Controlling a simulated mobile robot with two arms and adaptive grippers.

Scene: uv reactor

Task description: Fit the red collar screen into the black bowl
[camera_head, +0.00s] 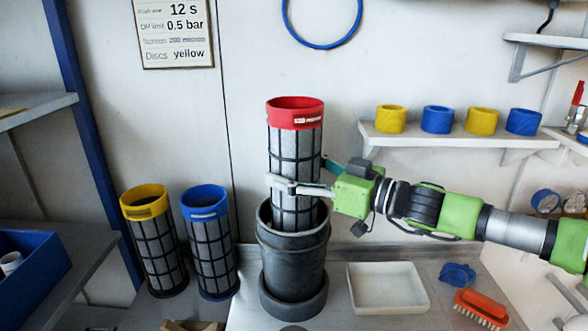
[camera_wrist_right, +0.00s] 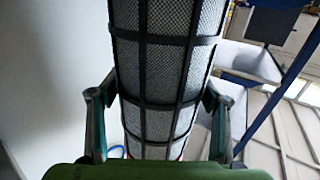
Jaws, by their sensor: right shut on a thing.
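The red collar screen (camera_head: 295,155) is an upright mesh cylinder with a red top ring. Its lower end is inside the mouth of the black bowl (camera_head: 293,255), and most of its mesh stands above the rim. Whether it touches the bowl's bottom is hidden. My right gripper (camera_head: 290,184) is shut around the screen's mesh just above the bowl. In the right wrist view, its two fingers (camera_wrist_right: 160,115) flank the screen's mesh (camera_wrist_right: 165,75) on both sides. My left gripper is not in view.
A yellow collar screen (camera_head: 152,240) and a blue collar screen (camera_head: 210,240) stand left of the bowl. A white tray (camera_head: 387,288), a blue cloth (camera_head: 457,274) and an orange brush (camera_head: 481,308) lie to the right. A wall shelf (camera_head: 440,140) holds yellow and blue rings behind my right arm.

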